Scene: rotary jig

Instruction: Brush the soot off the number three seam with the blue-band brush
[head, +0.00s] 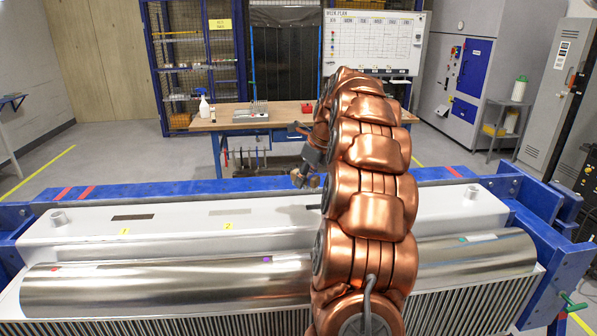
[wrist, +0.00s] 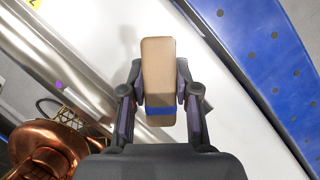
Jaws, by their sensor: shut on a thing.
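My gripper (wrist: 160,92) is shut on a brush (wrist: 158,65) with a tan wooden block and a blue band (wrist: 160,110). In the head view my gripper (head: 306,174) is above the white jig panel, just left of my arm. Number tags 1 (head: 124,231) and 2 (head: 228,226) show on the panel. A dark patch (head: 132,217) lies behind tag 1 and a fainter grey patch (head: 230,212) behind tag 2. A dark strip shows at my arm's left edge. The number three tag is not seen; my arm covers that stretch. The bristles are hidden.
A polished metal cylinder (head: 150,287) runs along the front of the panel. A blue frame (head: 140,192) surrounds the jig, with a post (head: 59,218) on the panel's left. A workbench (head: 240,121) with a spray bottle (head: 204,106) stands behind.

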